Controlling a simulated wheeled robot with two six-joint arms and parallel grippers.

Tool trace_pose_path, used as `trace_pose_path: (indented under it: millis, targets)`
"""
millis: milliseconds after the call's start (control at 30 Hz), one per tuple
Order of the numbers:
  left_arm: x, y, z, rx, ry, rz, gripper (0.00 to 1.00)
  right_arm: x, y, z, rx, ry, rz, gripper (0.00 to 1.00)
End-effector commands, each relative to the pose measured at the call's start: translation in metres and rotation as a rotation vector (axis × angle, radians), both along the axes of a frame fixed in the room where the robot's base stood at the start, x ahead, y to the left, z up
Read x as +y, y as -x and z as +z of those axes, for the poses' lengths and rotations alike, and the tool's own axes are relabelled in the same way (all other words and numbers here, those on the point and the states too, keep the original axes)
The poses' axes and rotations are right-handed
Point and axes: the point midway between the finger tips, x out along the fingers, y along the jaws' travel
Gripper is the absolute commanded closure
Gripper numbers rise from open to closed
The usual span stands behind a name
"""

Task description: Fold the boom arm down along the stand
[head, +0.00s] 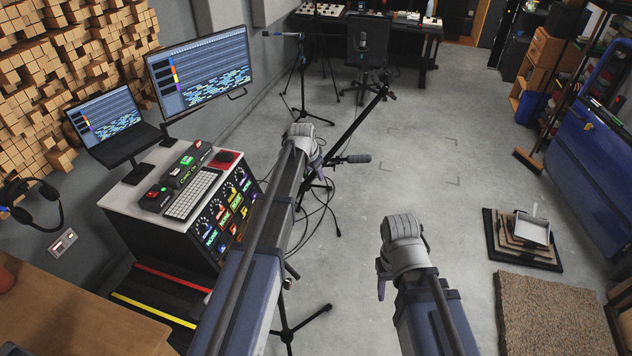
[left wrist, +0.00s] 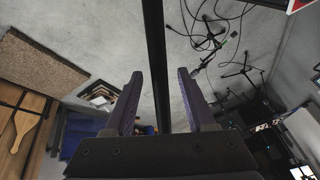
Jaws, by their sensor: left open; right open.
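A slim black boom arm (head: 358,120) slants up and to the right from beside my left forearm in the head view. A dark thick cylinder (head: 350,160) sticks out to the right near its lower end. Tripod legs of a stand (head: 288,328) show below my left arm, which hides its pole. My left gripper (left wrist: 158,80) is open in the left wrist view. A black rod (left wrist: 154,35) runs between its fingers, with a gap on both sides; I cannot tell which part of the stand it is.
A desk (head: 190,208) with a keyboard and screens stands at left. Other microphone stands (head: 302,75) are at the back. Cables lie on the floor. A stack of boards (head: 522,238) and a brown mat (head: 555,310) lie at right. The floor at centre right is clear.

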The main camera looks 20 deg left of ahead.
Motion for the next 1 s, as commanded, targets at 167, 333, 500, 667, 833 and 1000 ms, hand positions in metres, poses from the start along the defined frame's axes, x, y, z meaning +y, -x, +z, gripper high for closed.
trace_pose_path:
  millis: [167,333,500,667,833,1000]
  targets:
    - [-0.001,-0.012,-0.029,0.000,0.000,0.000,0.44,0.000,0.000,-0.029,0.000,0.001,0.005,0.50]
    - [-0.001,-0.018,-0.041,0.000,0.000,0.000,0.44,0.000,0.000,-0.041,0.000,0.001,0.007,0.50]
    - [-0.002,-0.019,-0.041,0.000,0.000,0.000,0.44,0.000,0.000,-0.042,0.000,0.002,0.007,0.50]
    - [-0.002,-0.019,-0.041,0.000,0.000,0.000,0.46,0.000,0.000,-0.041,0.000,0.001,0.007,0.50]
    - [-0.002,-0.019,-0.041,0.000,0.000,0.000,0.65,0.000,0.000,-0.041,0.000,0.001,0.007,0.50]
    - [-0.002,-0.019,-0.041,0.000,0.000,0.000,0.84,0.000,0.000,-0.041,0.000,0.001,0.007,0.50]
